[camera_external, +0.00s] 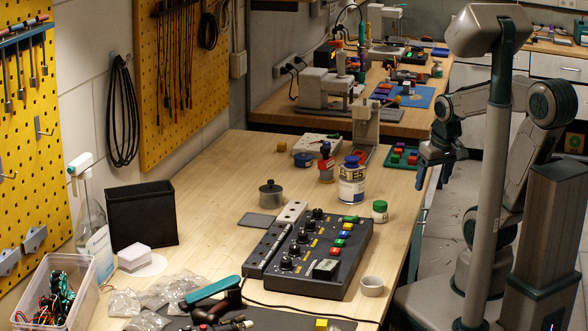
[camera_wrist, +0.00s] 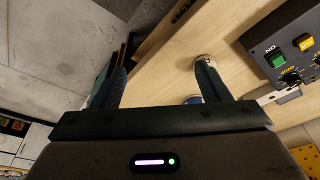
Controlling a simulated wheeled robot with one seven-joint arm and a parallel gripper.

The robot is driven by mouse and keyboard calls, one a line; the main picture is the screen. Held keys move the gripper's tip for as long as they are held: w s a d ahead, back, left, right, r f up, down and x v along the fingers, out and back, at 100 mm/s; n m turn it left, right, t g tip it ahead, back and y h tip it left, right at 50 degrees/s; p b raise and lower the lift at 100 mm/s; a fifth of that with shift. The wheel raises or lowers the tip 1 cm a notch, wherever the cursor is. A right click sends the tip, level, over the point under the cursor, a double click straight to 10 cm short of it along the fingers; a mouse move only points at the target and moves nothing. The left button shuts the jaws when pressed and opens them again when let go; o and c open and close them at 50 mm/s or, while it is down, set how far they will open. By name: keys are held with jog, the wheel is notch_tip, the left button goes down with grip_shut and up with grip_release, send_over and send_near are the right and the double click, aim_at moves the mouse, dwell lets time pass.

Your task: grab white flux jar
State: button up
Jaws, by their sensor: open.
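A small white jar with a green lid (camera_external: 380,212) stands upright on the wooden bench, right of the control box and near the bench's right edge. In the wrist view a small pale round thing, likely this jar (camera_wrist: 203,58), shows just beyond the right finger, which partly covers it. My gripper (camera_external: 432,172) is open and empty, above and to the right of the jar, by the bench edge. In the wrist view its two fingers (camera_wrist: 163,82) are spread wide, with bench edge and floor between them.
A blue-lidded tin (camera_external: 351,184) stands close behind and left of the jar. The black control box (camera_external: 320,252) lies to its left. A small white cup (camera_external: 372,286) stands nearer the front. A tray of coloured blocks (camera_external: 402,158) lies behind. Bare wood surrounds the jar's right side.

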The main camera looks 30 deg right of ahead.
dwell(0.4)
jog(key=shift+c, duration=1)
